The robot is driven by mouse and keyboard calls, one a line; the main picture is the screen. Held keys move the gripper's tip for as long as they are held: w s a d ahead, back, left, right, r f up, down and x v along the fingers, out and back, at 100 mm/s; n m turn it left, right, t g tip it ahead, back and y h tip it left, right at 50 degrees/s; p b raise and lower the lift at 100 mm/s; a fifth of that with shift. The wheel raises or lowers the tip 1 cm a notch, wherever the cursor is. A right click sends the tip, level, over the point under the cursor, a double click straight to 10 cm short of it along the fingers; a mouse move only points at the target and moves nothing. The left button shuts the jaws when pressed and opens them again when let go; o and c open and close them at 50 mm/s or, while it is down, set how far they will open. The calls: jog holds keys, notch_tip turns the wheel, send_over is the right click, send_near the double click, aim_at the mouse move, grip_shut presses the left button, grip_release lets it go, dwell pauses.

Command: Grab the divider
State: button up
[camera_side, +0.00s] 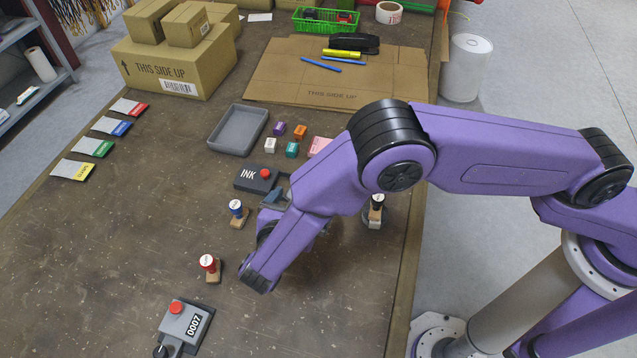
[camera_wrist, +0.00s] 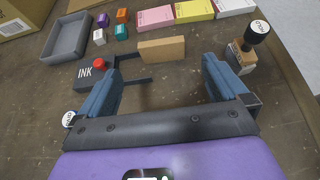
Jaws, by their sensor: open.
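A tan upright block, which looks like the divider (camera_wrist: 162,49), stands just beyond my fingers in the wrist view. It lies between the two finger lines, with a visible gap to each finger. My gripper (camera_wrist: 160,68) is open and empty, its two blue-grey fingers spread wide over the table. In the side view my gripper (camera_side: 275,193) is low, just below the ink pad, and my arm hides the divider.
The ink pad (camera_side: 258,178) is close by my left finger. A blue-handled stamp (camera_side: 238,213) and a black-handled stamp (camera_side: 376,211) flank my gripper. Small coloured blocks (camera_side: 291,149) and a grey tray (camera_side: 238,130) are farther back.

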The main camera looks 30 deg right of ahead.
jog(key=x, duration=0.7)
jog(key=shift+w+d, duration=0.1)
jog(key=shift+d, duration=0.05)
jog(key=shift+x, duration=2.65)
jog(key=shift+f, duration=0.15)
jog(key=c, duration=0.7)
